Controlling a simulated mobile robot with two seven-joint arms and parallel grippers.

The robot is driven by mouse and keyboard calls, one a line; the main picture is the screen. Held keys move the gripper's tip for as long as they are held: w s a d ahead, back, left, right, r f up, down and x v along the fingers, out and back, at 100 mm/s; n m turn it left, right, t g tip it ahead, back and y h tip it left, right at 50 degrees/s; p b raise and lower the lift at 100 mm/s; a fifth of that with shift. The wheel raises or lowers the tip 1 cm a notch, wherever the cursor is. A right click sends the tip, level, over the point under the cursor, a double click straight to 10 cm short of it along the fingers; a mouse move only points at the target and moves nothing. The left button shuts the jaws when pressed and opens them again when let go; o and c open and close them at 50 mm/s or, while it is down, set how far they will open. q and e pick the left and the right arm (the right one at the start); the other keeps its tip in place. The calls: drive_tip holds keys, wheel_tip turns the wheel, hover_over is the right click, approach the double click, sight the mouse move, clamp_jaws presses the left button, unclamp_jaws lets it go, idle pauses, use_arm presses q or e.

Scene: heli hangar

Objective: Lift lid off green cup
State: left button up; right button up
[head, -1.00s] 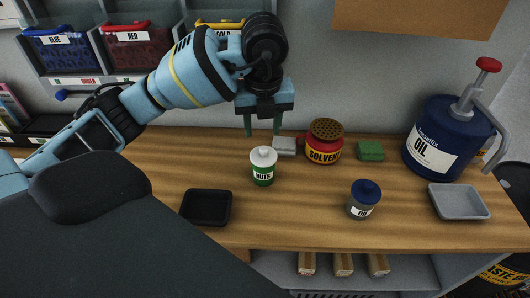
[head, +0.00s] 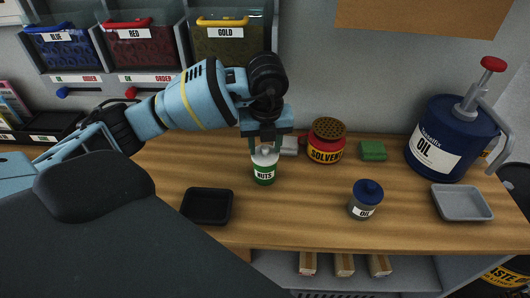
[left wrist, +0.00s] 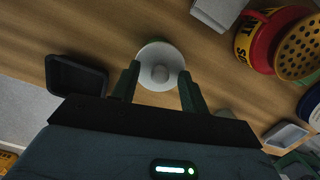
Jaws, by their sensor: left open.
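The green cup (head: 264,176), labelled NUTS, stands upright on the wooden bench. Its white lid (head: 265,157) with a knob on top is on it. In the left wrist view the lid (left wrist: 160,76) shows from above and hides the cup body. My left gripper (head: 266,149) points down right over the lid. Its fingers (left wrist: 158,82) are open, one on each side of the knob, with gaps between. I cannot tell whether the fingertips touch the lid's top. My right gripper is not in view.
A black tray (head: 207,221) lies front left of the cup. A red solvent can (head: 326,155), a green block (head: 373,150) and a grey block (head: 289,146) stand behind.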

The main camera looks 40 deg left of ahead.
sight(265, 146)
use_arm(q)
clamp_jaws()
drive_tip(key=shift+r, duration=0.1)
idle(0.4)
drive_tip(key=shift+r, duration=0.55)
wheel_tip(265, 146, up, 2)
drive_tip(key=shift+r, duration=0.25)
drive_tip(key=s+a+r, duration=0.1)
drive_tip(key=s+a, duration=0.2)
drive_tip(key=s, duration=1.2)
drive_tip(key=shift+s+a+b, duration=0.2)
drive_tip(key=shift+s+b, duration=0.15)
drive_tip(key=shift+b, duration=0.1)
